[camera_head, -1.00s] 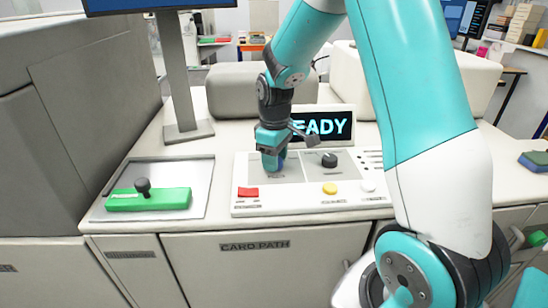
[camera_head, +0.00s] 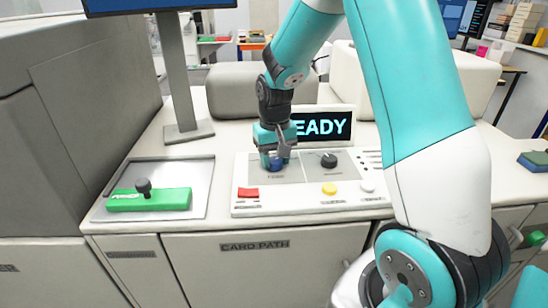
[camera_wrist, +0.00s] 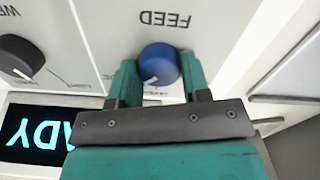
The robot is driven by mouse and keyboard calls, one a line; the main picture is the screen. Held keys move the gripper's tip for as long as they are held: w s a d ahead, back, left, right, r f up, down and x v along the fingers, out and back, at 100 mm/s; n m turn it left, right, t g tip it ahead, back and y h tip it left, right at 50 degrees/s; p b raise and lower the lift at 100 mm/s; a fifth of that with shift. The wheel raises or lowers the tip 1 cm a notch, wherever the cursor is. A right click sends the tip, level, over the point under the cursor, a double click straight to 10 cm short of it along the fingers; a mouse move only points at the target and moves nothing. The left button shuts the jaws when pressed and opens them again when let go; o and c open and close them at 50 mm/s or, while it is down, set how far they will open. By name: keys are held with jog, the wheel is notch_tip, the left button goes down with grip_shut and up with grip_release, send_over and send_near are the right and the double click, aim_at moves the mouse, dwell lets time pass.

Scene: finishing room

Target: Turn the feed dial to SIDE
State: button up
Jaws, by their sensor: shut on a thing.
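The blue feed dial (camera_wrist: 158,62) sits on the control panel under the upside-down word FEED (camera_wrist: 166,19) in the wrist view. It also shows in the head view (camera_head: 275,165) under my gripper. My gripper (camera_wrist: 159,72) has one finger on each side of the dial and is shut on it. A white pointer line on the dial's face runs toward the bottom of the wrist view, slightly left. The position words around the dial are mostly hidden by my fingers, so I cannot read which one the pointer meets.
A black dial (camera_head: 328,160) is right of the feed dial. A red button (camera_head: 248,192), a yellow button (camera_head: 329,188) and a white button (camera_head: 367,186) line the panel's front. A lit display (camera_head: 320,126) stands behind. A green block with a black knob (camera_head: 148,200) lies left.

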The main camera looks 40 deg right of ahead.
aim_at(274, 160)
jog(key=shift+w+r+m, duration=0.1)
jog(key=shift+m, duration=0.4)
jog(key=o, duration=0.9)
jog(key=shift+o, duration=0.2)
notch_tip(274, 160, up, 17)
jog(key=b, duration=0.2)
jog(key=shift+r, duration=0.15)
